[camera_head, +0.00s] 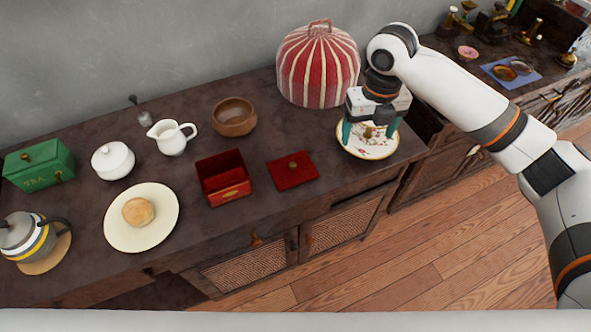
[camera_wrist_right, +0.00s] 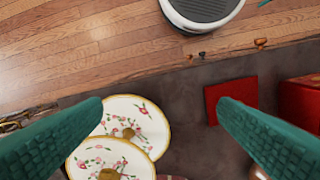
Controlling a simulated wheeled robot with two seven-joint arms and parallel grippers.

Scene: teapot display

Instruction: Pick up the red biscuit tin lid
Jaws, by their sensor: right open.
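My left gripper is not in view.
Two flowered plates (camera_wrist_right: 136,118) with small brown items on them lie under my right gripper. A striped red tea cosy (camera_head: 318,68) stands behind the lid. A wooden bowl (camera_head: 234,117) and a white jug (camera_head: 171,137) stand at the back left. The sideboard in front of the lid is clear.

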